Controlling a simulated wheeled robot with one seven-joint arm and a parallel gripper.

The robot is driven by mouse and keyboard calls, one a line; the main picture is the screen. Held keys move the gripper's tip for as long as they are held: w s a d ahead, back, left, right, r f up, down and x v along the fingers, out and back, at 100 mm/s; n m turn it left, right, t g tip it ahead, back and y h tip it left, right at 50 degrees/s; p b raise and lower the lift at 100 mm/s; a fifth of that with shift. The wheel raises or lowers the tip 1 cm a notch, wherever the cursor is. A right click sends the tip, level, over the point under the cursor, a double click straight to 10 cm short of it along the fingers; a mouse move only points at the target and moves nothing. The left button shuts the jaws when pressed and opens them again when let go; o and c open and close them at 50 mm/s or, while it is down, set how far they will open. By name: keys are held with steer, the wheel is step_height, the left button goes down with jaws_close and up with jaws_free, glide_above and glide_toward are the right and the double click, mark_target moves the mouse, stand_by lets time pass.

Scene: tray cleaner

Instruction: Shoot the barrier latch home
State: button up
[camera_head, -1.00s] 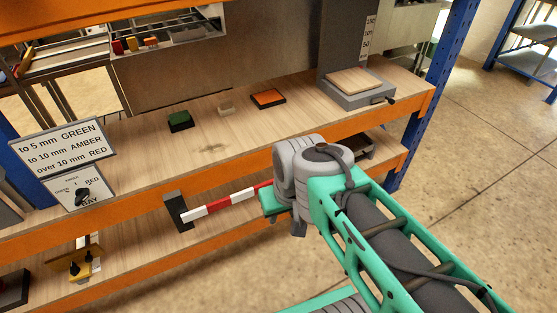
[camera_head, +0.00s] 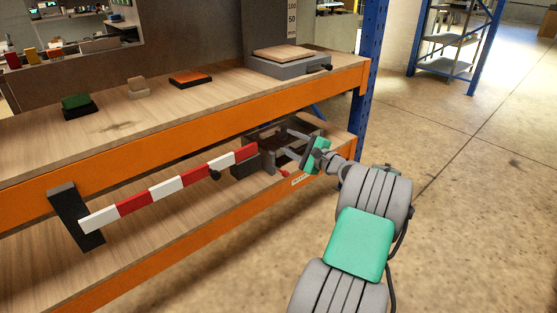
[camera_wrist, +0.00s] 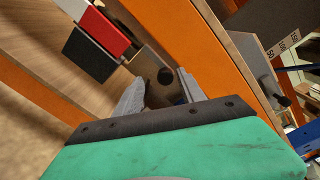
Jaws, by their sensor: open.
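The barrier (camera_head: 167,187) is a red and white striped bar along the front of the lower shelf. It runs from a black post (camera_head: 68,205) at left to a dark block (camera_head: 243,166) at right. My gripper (camera_head: 287,146) is open and empty just right of the bar's right end, in front of a dark box-like fitting (camera_head: 262,135). In the wrist view the gripper (camera_wrist: 160,82) has a tan plate with a dark round hole (camera_wrist: 165,76) beyond its fingers. I cannot tell which part is the latch.
The orange shelf beam (camera_head: 160,135) runs close above the barrier. On the upper shelf stand a green block (camera_head: 77,103), an orange-topped block (camera_head: 190,79) and a grey scale (camera_head: 290,66). A blue upright (camera_head: 370,65) is at the right. The floor at right is clear.

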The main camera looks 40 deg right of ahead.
mark_target(279, 134)
steer(key=w+b, duration=0.2)
steer(key=w, duration=0.5)
steer(key=shift+d+m, duration=0.3)
steer(key=shift+d, duration=0.15)
jaws_close()
steer(key=shift+f, duration=0.1)
stand_by(0.9)
